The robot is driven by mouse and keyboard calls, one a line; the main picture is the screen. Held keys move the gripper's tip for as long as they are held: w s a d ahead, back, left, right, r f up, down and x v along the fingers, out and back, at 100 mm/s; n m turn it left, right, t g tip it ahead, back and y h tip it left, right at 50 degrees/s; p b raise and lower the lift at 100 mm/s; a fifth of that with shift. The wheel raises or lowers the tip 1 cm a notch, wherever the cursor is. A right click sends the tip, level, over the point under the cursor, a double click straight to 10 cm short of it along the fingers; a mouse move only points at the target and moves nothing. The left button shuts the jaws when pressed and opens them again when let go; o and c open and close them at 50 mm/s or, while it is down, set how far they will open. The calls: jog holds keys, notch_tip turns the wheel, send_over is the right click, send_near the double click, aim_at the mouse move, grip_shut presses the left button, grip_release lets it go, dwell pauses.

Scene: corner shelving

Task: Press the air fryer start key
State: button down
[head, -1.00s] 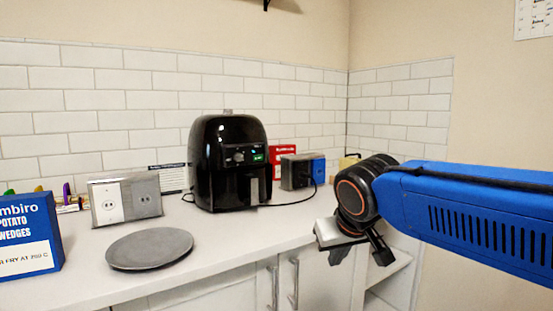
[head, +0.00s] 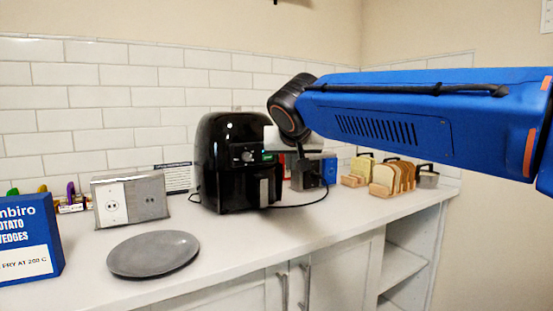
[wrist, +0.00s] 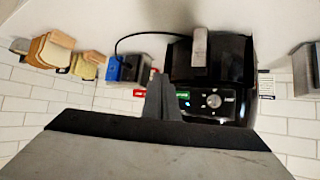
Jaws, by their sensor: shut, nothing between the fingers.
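The black air fryer (head: 225,178) stands upright on the counter, its front panel facing me. The panel has a round knob (head: 248,156) and a small green-lit patch (head: 268,156). In the wrist view the air fryer (wrist: 235,65) appears upside down, with the knob (wrist: 213,101), the green patch (wrist: 183,95) and a small blue light (wrist: 187,103) beside it. I cannot read which mark is the start key. My gripper (wrist: 162,85) is shut and empty, its fingers just beside the green patch in the picture. Contact is not visible. In the head view my wrist partly covers the panel's right side.
A grey-and-blue box (head: 328,168) and bread slices in racks (head: 395,177) stand right of the air fryer. A black cord (head: 300,204) lies on the counter. A grey plate (head: 153,254), a socket box (head: 130,199) and a blue potato wedges box (head: 28,238) are at left.

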jog(key=shift+w, duration=0.15)
send_near(271, 163)
jog(key=shift+w+d+f, duration=0.15)
jog(key=shift+w+f, duration=0.55)
jog(key=shift+w+d+f, duration=0.15)
jog(key=shift+w+f, duration=0.55)
jog(key=shift+f, duration=0.05)
jog(key=shift+w, duration=0.1)
dwell(1.4)
jog(key=shift+w+a, duration=0.2)
jog(key=shift+a, duration=0.05)
jog(key=shift+w+a, duration=0.15)
jog(key=shift+w, duration=0.1)
dwell(0.8)
jog(key=shift+s, duration=0.1)
dwell(0.3)
jog(key=shift+s+d, duration=0.4)
jog(key=shift+s, duration=0.1)
jog(key=shift+s+d, duration=0.75)
jog(key=shift+s, duration=0.3)
jog(key=shift+s+d, duration=0.7)
jog(key=shift+s, duration=0.3)
